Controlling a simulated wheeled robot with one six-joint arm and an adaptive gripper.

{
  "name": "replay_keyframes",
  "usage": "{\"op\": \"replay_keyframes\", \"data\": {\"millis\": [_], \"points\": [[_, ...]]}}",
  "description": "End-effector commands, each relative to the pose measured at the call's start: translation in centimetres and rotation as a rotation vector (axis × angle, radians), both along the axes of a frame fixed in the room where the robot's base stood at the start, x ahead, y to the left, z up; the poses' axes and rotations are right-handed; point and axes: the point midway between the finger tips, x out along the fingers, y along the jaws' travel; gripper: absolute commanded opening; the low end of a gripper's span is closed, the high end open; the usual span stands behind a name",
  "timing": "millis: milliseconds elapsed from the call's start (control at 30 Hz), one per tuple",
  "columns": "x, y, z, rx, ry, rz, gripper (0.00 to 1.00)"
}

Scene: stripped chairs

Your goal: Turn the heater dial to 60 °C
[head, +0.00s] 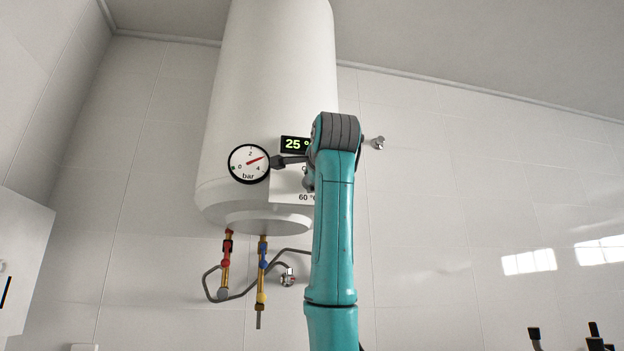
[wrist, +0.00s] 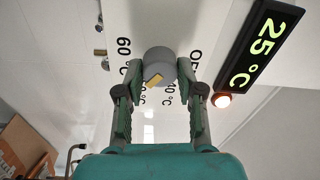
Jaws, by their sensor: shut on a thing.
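The heater (head: 262,75) is a tall white tank on the wall. Its grey dial (wrist: 162,62) with a yellow mark (wrist: 154,81) shows in the wrist view, between the two fingers of my gripper (wrist: 160,70), which is shut on it. The mark points down and left in that view, off the 60 °C label (wrist: 124,48), which lies to the left; OFF is to the right and other labels are partly hidden below. The display (wrist: 256,47) reads 25 °C, and it shows in the head view (head: 294,144). My arm hides the dial in the head view.
A round pressure gauge (head: 249,164) sits left of my arm on the tank. Pipes with red, blue and yellow fittings (head: 262,270) hang below.

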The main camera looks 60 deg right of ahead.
Motion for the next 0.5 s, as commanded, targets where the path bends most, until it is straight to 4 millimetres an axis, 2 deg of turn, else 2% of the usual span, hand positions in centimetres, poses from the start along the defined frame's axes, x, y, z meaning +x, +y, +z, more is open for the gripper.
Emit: {"op": "replay_keyframes", "data": {"millis": [500], "points": [[0.14, -0.02, -0.13, 0.321, -0.370, 0.000, 0.02]]}}
